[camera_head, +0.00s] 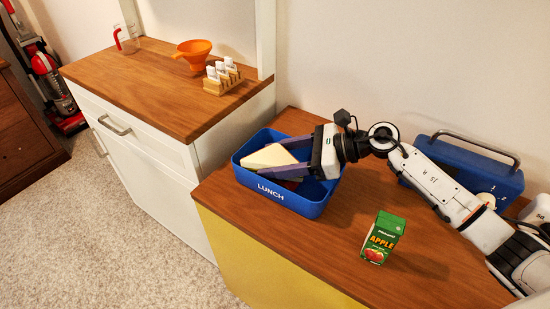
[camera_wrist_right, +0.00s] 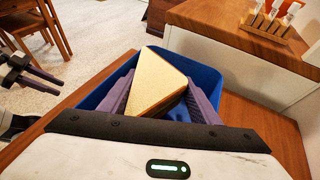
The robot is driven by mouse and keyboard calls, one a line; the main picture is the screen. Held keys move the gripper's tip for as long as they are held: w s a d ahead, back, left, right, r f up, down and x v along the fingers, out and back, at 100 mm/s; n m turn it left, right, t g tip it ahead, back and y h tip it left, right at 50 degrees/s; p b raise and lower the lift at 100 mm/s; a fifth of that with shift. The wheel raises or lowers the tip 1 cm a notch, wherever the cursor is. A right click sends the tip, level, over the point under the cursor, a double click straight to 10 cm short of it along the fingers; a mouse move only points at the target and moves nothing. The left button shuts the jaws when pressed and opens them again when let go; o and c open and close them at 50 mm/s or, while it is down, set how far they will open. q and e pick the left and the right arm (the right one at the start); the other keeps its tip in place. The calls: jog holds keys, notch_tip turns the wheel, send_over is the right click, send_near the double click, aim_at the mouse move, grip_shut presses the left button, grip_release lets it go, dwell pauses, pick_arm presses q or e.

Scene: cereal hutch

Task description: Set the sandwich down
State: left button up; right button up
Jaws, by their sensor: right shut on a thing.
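The sandwich is a pale triangular wedge (camera_head: 268,156) with a brown edge; it also shows in the right wrist view (camera_wrist_right: 158,80). My right gripper (camera_head: 275,158) is shut on it, with a purple finger on each side. The gripper and sandwich are over and partly within the open blue lunch box (camera_head: 272,194). Whether the sandwich touches the box floor is hidden. My left gripper (camera_wrist_right: 45,80) shows only in the right wrist view, at the left edge, apart from the box, with its fingers apart and nothing seen between them.
A green apple juice carton (camera_head: 383,238) stands on the wooden top right of the box. A blue case with a handle (camera_head: 465,168) is behind my right arm.

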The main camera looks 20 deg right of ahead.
jog(key=shift+f+b, duration=0.6)
jog(key=shift+b, duration=0.2)
pick_arm(q)
jog(key=shift+w+d+f, duration=0.15)
jog(key=shift+w+f, duration=0.05)
jog(key=shift+f, duration=0.15)
pick_arm(e)
jog(key=o, duration=0.3)
jog(key=shift+s+f, duration=0.1)
jog(key=shift+o, duration=0.2)
jog(key=shift+r+p, duration=0.35)
jog(key=shift+p, duration=0.2)
jog(key=shift+r+p, duration=0.5)
pick_arm(q)
jog(key=shift+w+d+b, duration=0.1)
jog(key=shift+b, duration=1)
pick_arm(e)
jog(key=v, duration=1.2)
